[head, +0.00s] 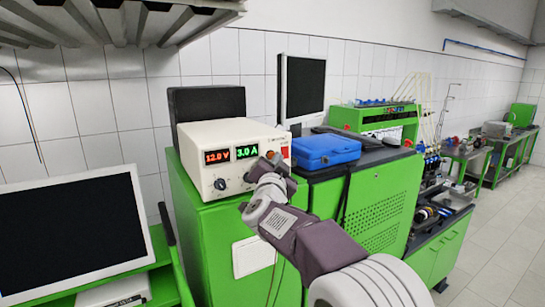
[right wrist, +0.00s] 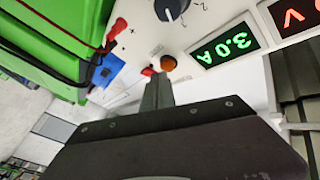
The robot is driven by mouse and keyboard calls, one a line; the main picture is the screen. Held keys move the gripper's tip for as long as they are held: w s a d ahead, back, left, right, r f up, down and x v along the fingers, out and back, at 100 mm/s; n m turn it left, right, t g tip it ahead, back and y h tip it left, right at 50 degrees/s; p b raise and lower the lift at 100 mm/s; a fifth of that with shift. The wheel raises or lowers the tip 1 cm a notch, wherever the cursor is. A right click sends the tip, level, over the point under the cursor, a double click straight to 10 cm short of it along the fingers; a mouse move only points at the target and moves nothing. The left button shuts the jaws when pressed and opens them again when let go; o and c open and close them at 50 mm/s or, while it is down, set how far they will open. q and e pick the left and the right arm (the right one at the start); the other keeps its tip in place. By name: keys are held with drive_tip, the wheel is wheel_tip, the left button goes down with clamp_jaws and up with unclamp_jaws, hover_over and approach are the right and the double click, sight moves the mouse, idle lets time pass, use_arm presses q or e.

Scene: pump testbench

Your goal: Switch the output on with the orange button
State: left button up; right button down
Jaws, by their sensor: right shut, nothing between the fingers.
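The cream power supply (head: 210,172) stands on a green cabinet, its displays lit with 12.0 V (head: 217,156) and 3.0 A (head: 246,151). The round orange button (right wrist: 169,62) shows in the right wrist view, beside the 3.0 A display (right wrist: 223,46). In the head view my right gripper mostly covers the button's area. My right gripper (head: 271,160) is shut and empty in front of the panel's right part. In the right wrist view its fingertips (right wrist: 158,82) are close to the button's lower left; I cannot tell whether they touch it. My left gripper is not in view.
A dark knob (head: 220,184) sits on the panel's lower left. A blue case (head: 326,150) lies right of the supply. A monitor (head: 75,230) stands at the left front.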

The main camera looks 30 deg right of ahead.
drive_tip(key=shift+w, duration=0.4)
idle(0.3)
drive_tip(key=shift+s, duration=0.85)
drive_tip(key=s+b, duration=0.1)
drive_tip(key=s, duration=0.5)
drive_tip(key=shift+d+b, duration=0.3)
drive_tip(key=shift+b, duration=0.1)
drive_tip(key=shift+w, duration=0.1)
